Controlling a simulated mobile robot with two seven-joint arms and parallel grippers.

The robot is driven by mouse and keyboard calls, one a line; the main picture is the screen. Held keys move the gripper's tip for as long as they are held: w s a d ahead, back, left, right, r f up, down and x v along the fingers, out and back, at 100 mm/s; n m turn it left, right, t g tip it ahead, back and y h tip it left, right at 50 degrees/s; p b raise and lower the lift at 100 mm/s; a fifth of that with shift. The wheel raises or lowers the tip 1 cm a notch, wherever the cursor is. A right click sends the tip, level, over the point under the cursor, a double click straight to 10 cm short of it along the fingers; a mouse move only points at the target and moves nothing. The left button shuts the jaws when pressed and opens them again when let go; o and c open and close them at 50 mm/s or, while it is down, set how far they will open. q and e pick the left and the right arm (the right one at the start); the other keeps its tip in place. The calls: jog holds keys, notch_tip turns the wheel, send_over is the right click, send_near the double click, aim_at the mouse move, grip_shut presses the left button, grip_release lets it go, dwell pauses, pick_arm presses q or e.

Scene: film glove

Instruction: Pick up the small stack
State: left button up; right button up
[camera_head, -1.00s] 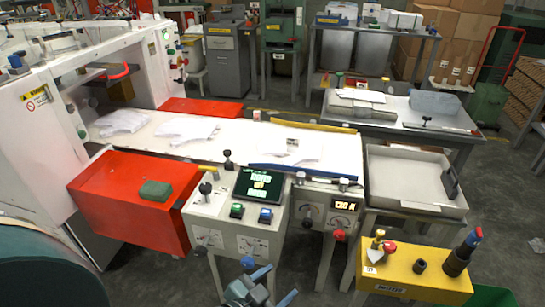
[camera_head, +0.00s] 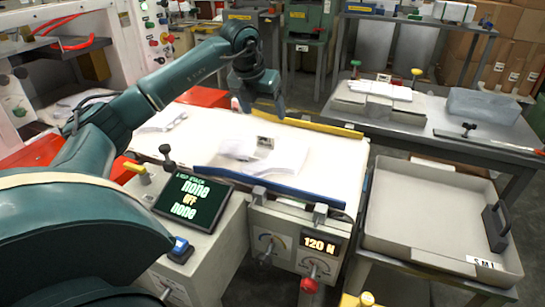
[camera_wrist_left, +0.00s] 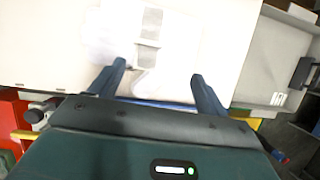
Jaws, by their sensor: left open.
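A small stack (camera_head: 270,153) of thin white film pieces lies on the white belt table (camera_head: 205,130), near its right end, with a small grey label or clip on it. In the left wrist view the pale stack (camera_wrist_left: 148,48) is faint against the white surface, with a grey strip across it. My left gripper (camera_head: 258,106) hangs open and empty above the belt, behind the stack in the head view. In the left wrist view its two fingers (camera_wrist_left: 158,72) are spread wide, with the stack ahead between and beyond them. My right gripper is out of view.
A blue bar (camera_head: 270,186) edges the belt's near side, and a yellow bar (camera_head: 310,123) its far side. A control box with a screen (camera_head: 192,200) stands in front. A grey tray (camera_head: 425,215) is at the right. Another white pile (camera_head: 163,118) lies further left on the belt.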

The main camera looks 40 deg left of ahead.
pick_arm(q)
jog(key=a, duration=0.2)
send_over(265, 136)
jog(key=s, duration=0.2)
jog(key=shift+n+y, duration=0.3)
jog(key=shift+y, duration=0.1)
jog(key=f, duration=0.4)
jog(key=f+b, duration=0.1)
jog(key=f, duration=0.1)
jog(key=shift+w, duration=0.25)
jog(key=shift+x, duration=2.9)
jog(key=shift+s+d+f, duration=0.1)
jog(key=shift+s+d, duration=0.1)
jog(key=shift+c, duration=0.3)
jog(key=c, duration=1.3)
